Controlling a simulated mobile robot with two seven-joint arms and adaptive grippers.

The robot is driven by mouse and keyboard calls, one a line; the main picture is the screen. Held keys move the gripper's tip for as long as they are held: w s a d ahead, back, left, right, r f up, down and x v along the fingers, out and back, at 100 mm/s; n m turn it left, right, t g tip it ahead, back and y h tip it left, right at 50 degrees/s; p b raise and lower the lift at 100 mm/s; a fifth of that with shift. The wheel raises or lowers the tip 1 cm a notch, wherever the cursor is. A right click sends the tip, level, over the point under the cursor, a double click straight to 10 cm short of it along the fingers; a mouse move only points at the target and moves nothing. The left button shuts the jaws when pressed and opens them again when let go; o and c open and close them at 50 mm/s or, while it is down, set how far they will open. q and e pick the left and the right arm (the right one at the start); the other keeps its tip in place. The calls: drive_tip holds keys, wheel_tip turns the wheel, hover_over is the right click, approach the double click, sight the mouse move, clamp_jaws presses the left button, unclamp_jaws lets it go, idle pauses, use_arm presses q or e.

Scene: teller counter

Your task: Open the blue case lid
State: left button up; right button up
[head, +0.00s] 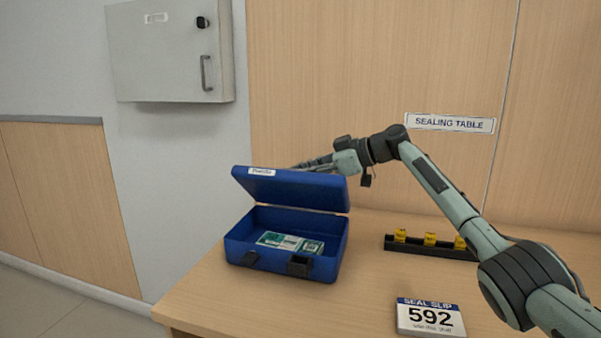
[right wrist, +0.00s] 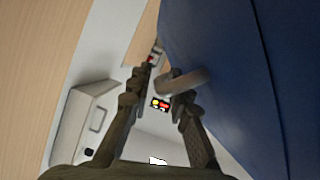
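The blue case (head: 238,248) stands on the wooden table with its lid (head: 290,190) raised and tilted over the open base. Banded teal-and-white bundles (head: 290,242) lie inside. Two dark latches (head: 299,266) are on the front. My right gripper (head: 312,164) is at the lid's upper edge, partly hidden behind it. In the right wrist view, the fingers of my right gripper (right wrist: 164,82) are apart with a gap between them, beside the blue lid (right wrist: 225,65). A short greyish piece by one finger is unclear. My left gripper is not in view.
A black rack (head: 430,247) with yellow pieces and a seal slip card (head: 430,318) marked 592 are on the table (head: 215,305) to the right. A grey wall cabinet (head: 160,55) hangs behind at left. The table between case and card is clear.

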drive_tip(key=shift+d, duration=0.1)
drive_tip(key=v, duration=1.1)
drive_tip(key=shift+s+d+r, duration=0.2)
drive_tip(key=shift+d, duration=0.15)
